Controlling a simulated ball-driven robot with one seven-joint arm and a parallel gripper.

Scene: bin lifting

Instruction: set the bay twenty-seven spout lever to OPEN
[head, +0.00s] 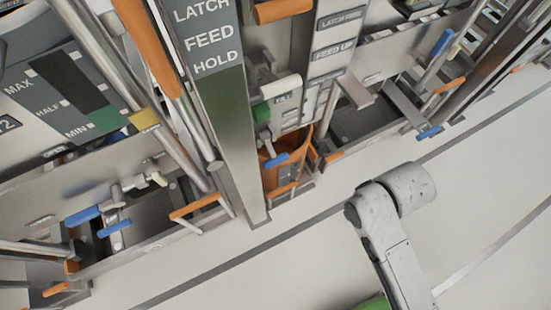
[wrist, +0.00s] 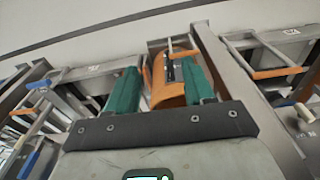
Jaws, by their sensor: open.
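My gripper (wrist: 159,66) shows in the wrist view with two green fingers spread apart and nothing between them. Beyond the fingers is an orange bin (wrist: 166,92), which also shows low in the middle bay in the head view (head: 270,178). Other blue-ended levers are at the left bay (head: 85,215) and the right bay (head: 430,132). My gripper's fingers are outside the head view.
A grey post (head: 228,130) marked LATCH, FEED, HOLD stands left of the middle bay. Orange-topped rails (head: 195,206) jut out near the bays. My arm crosses the lower right of the head view. Pale floor (head: 480,200) is clear in front, with dark lines.

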